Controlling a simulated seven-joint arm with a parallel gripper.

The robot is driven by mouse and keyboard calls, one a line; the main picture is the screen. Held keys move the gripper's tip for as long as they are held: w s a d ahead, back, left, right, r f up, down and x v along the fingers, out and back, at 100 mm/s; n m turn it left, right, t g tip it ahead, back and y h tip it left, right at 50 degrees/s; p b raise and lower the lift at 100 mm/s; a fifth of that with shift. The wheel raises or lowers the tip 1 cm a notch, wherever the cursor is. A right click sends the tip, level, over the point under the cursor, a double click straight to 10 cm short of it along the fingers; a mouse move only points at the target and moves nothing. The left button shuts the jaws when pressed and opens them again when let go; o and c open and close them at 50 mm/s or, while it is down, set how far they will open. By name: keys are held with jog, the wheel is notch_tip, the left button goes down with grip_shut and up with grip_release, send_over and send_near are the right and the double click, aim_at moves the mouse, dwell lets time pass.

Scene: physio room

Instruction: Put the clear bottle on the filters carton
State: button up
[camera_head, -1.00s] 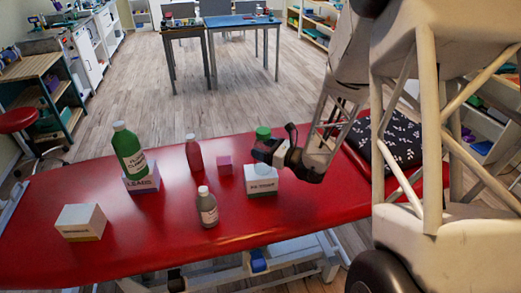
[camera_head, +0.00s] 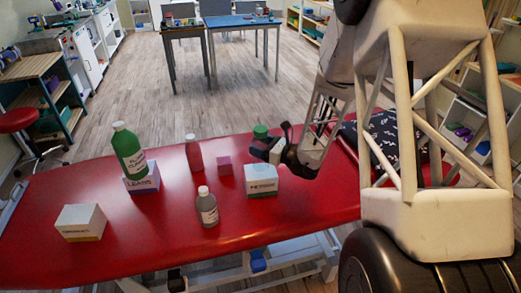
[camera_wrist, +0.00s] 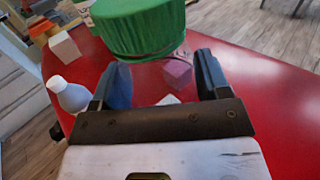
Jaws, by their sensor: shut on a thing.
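The clear bottle has a green cap (camera_head: 261,131). Its see-through body is hard to make out in the head view. My gripper (camera_head: 268,149) is shut on it from the right. In the wrist view the green cap (camera_wrist: 140,25) is large above my gripper's fingers (camera_wrist: 158,85), with the clear body between them. The bottle shows directly over or behind a white carton (camera_head: 262,181) with a dark label band; I cannot tell whether it touches. Another white carton (camera_head: 81,222) with a yellowish base stands at the left. Neither carton's label is clearly readable.
A green bottle (camera_head: 128,150) stands on the purple-and-white LEADS carton (camera_head: 143,183). Free red surface lies between the left carton and grey bottle.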

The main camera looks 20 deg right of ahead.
jog(key=shift+f, duration=0.95)
jog(key=shift+f, duration=0.15)
jog(key=o, duration=0.9)
jog(key=shift+o, duration=0.2)
jog(key=v, duration=1.2)
jog(key=shift+r, duration=0.2)
